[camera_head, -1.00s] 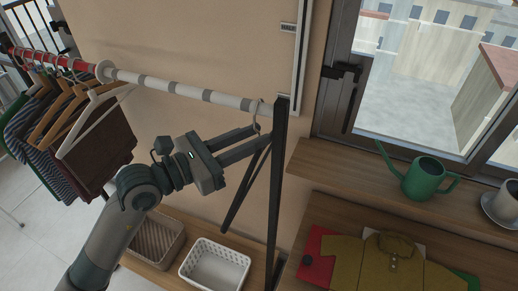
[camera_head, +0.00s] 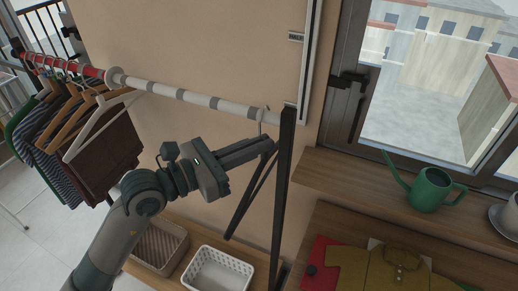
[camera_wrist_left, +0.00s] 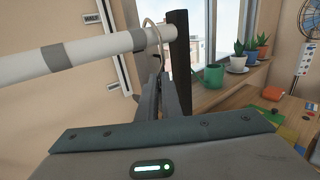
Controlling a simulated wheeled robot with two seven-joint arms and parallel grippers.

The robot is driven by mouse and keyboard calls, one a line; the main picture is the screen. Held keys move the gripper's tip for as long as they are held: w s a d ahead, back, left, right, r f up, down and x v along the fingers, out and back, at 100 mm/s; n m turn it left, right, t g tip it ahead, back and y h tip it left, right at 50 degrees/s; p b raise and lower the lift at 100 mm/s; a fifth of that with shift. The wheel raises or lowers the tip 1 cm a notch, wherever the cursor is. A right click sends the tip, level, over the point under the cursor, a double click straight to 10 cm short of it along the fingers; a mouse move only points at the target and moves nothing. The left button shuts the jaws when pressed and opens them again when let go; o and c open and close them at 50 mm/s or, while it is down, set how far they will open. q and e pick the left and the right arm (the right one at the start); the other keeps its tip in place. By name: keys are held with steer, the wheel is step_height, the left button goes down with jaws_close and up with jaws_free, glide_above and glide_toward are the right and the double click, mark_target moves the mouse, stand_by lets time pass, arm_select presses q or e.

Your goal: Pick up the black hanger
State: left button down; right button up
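The black hanger (camera_head: 243,205) hangs at the right end of the white-and-grey rail (camera_head: 200,98), beside a black upright post (camera_head: 281,200). Its silver hook (camera_wrist_left: 149,27) is over the rail in the left wrist view. My left gripper (camera_head: 269,147) is at the hanger's top, just below the hook. Its two fingers are close together and look shut on the hanger's neck. In the left wrist view the fingertips (camera_wrist_left: 162,78) meet just below the hook and hide the neck. My right gripper is not in view.
Clothes on hangers (camera_head: 75,140) fill the rail's left end. A white basket (camera_head: 218,270) and a brown basket (camera_head: 158,246) stand on a low shelf below. A green watering can (camera_head: 430,190) is on the window ledge at right. The rail's middle is clear.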

arm_select(q)
steer(key=shift+r+b, duration=0.3)
steer(key=shift+r, duration=0.35)
steer(key=r+p+v, duration=0.2)
steer(key=p+v, duration=0.3)
steer(key=v, duration=1.3)
